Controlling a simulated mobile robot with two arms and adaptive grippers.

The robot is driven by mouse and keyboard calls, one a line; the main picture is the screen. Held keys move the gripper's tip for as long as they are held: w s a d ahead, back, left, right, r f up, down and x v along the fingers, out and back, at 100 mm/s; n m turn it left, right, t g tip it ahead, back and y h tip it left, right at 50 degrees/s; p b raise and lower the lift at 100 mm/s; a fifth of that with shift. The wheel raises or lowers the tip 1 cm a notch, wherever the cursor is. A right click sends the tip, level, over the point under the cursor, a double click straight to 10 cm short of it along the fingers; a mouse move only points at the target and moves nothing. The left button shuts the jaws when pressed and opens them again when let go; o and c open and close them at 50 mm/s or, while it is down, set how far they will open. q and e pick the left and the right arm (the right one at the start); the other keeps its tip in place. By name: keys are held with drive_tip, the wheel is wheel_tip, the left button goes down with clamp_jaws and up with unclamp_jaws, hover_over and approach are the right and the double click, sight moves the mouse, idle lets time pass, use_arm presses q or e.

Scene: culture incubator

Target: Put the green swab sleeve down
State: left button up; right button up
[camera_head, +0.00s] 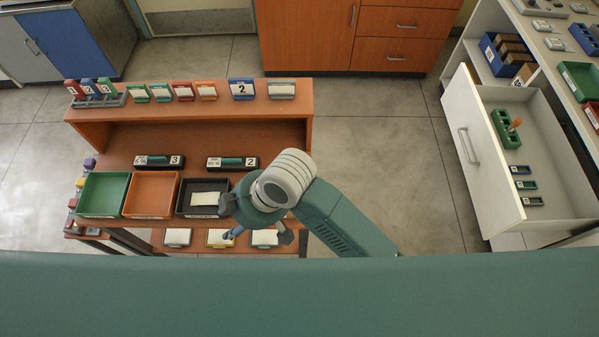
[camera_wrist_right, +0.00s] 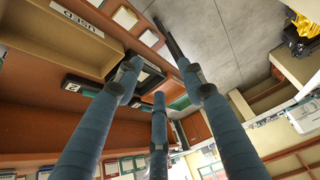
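A black holder marked 3 (camera_head: 172,161) and a black holder marked 2 (camera_head: 246,162) stand on the wooden bench, each with a teal-green bar on it. I cannot tell which green piece is the swab sleeve. My right gripper (camera_head: 260,237) is over the bench's front edge, beside the black tray (camera_head: 182,203). In the right wrist view its blue fingers (camera_wrist_right: 152,75) are spread, with nothing visibly held between them. The holder marked 2 also shows there (camera_wrist_right: 75,87). My left gripper is in neither view.
A green tray (camera_head: 84,195) and an orange tray (camera_head: 130,202) stand left of the black tray. Coloured racks line the bench's raised back shelf (camera_head: 220,113). An open white drawer (camera_head: 479,175) juts out at right, with clear floor before it.

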wheel_tip(320, 180, down, 4)
drive_tip(key=w+a+n+h, duration=0.2)
drive_tip(key=n+h, duration=0.2)
drive_tip(key=n, duration=0.4)
drive_tip(key=w+d+n+t+h, duration=0.2)
drive_tip(key=w+d+h, duration=0.4)
drive_tip(key=w+d, duration=0.7)
drive_tip(key=b+x, duration=0.4)
drive_tip(key=x, duration=0.1)
drive_tip(key=w+b+x, duration=0.1)
drive_tip(key=b+x, duration=0.3)
drive_tip(key=shift+w+f+b, duration=0.2)
drive_tip(key=shift+w+b, duration=0.1)
drive_tip(key=shift+b, duration=0.05)
drive_tip(key=shift+w+d+f, duration=0.15)
drive_tip(key=shift+d+f, duration=0.05)
drive_tip(key=shift+f, duration=0.05)
drive_tip(key=shift+w, duration=0.45)
drive_tip(key=shift+c, duration=0.7)
drive_tip(key=shift+s+r, duration=0.15)
drive_tip(key=shift+r, duration=0.1)
drive_tip(key=c, duration=0.6)
drive_tip(key=shift+c, duration=0.6)
